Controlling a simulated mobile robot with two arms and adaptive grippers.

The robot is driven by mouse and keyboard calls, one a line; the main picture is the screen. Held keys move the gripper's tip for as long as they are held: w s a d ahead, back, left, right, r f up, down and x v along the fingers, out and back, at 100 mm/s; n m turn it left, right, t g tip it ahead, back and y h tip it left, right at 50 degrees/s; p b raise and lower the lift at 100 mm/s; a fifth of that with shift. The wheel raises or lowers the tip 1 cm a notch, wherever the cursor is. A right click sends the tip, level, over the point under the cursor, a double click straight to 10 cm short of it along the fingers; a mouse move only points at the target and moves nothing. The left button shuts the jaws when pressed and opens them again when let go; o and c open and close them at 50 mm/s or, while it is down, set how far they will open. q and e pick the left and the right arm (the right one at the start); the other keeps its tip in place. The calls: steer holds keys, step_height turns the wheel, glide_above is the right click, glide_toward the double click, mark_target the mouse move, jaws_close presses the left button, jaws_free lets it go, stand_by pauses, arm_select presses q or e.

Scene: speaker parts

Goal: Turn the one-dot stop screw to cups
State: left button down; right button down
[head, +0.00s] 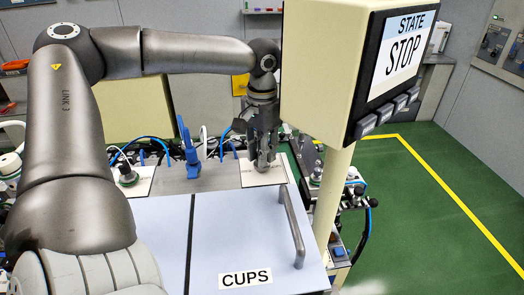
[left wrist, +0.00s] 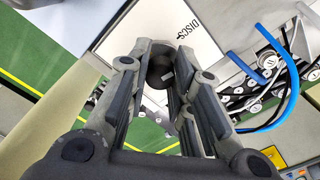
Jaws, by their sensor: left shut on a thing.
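My left gripper (head: 262,157) reaches down from above onto a white plate (head: 252,181) behind the CUPS panel. In the left wrist view its fingers (left wrist: 164,88) are shut on a dark round stop screw (left wrist: 158,72) with a small light mark on its top. The white plate there bears the word DISCS (left wrist: 203,24). The fingers hide most of this screw in the head view. A second dark screw (head: 127,175) stands on another white plate to the left. I cannot make out dots on either screw. My right gripper is not in view.
A pale panel with a CUPS label (head: 245,278) and a grey bar handle (head: 292,228) lies in front. A cream box with a STATE STOP display (head: 403,48) stands on a post close right of the gripper. A blue clamp (head: 188,150) and blue hoses are to the left.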

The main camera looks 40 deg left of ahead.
arm_select(q)
steer(key=m, duration=0.4)
steer(key=shift+r+m, duration=0.1)
steer(key=shift+m, duration=0.2)
steer(key=m, duration=0.4)
steer(key=shift+m, duration=0.3)
steer(key=m, duration=0.4)
steer(key=shift+m, duration=0.3)
steer(key=m, duration=0.3)
steer(key=shift+m, duration=0.3)
steer(key=m, duration=0.3)
steer(key=shift+m, duration=0.3)
steer(key=m, duration=0.3)
steer(key=shift+w+m, duration=0.1)
steer(key=shift+m, duration=0.2)
steer(key=m, duration=0.3)
steer(key=shift+m, duration=2.1)
